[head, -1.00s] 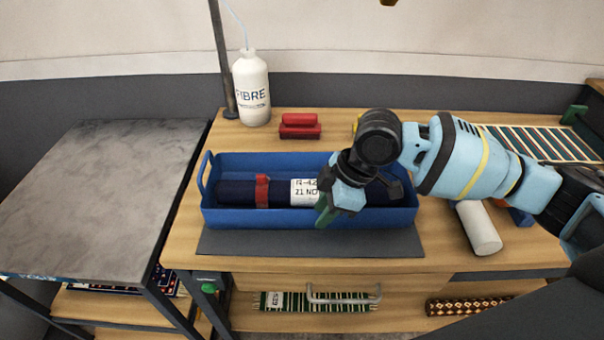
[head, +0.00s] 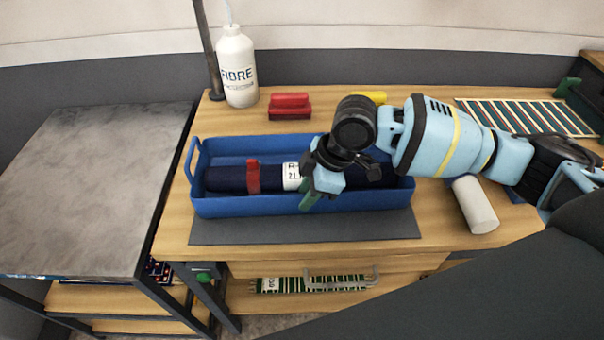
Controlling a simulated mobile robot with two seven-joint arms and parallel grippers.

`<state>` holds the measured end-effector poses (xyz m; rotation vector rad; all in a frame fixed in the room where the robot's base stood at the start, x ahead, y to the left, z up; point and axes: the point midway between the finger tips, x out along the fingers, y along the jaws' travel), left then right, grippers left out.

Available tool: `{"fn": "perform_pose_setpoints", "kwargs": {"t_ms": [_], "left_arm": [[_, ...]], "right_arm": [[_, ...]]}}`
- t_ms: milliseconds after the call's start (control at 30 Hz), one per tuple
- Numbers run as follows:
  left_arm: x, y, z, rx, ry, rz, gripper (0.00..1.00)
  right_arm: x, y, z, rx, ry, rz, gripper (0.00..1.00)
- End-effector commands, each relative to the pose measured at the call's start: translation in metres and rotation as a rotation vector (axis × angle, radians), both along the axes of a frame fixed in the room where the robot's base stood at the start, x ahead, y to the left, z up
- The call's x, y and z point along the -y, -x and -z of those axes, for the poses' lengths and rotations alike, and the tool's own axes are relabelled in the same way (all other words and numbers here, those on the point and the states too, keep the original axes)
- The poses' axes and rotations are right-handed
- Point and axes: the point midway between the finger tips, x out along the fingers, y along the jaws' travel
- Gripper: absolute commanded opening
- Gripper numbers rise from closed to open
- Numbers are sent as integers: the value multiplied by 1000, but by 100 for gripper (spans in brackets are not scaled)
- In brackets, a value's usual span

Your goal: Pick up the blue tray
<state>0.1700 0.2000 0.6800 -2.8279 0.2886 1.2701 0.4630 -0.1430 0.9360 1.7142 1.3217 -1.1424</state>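The blue tray (head: 240,207) is a long open box with an upright loop handle at its left end. It stands on a dark grey mat (head: 300,231) on the wooden bench. A dark blue roll (head: 225,179) with a red band (head: 253,177) and a white label (head: 291,176) lies in it. My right gripper (head: 309,196) is over the right half of the tray, a green fingertip near the front wall. My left gripper is not in view.
A white FIBRE bottle (head: 237,68) and red blocks (head: 289,106) stand behind the tray. A white cylinder (head: 473,205) lies to its right, and a striped rack (head: 525,117) farther back. A grey-topped table (head: 90,190) at left is clear.

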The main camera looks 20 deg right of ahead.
Motion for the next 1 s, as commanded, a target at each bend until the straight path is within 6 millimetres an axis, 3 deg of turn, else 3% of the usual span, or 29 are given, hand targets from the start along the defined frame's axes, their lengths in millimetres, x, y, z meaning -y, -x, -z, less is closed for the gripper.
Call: {"fn": "perform_pose_setpoints", "kwargs": {"t_ms": [267,567,800,1000], "left_arm": [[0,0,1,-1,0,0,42],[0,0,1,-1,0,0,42],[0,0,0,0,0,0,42],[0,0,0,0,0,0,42]], "right_arm": [[-10,-2,37,-4,0,-1,29],[-12,-3,43,-3,0,1,29],[-12,-3,42,-2,0,0,2],[-12,-3,42,-2,0,0,0]]}}
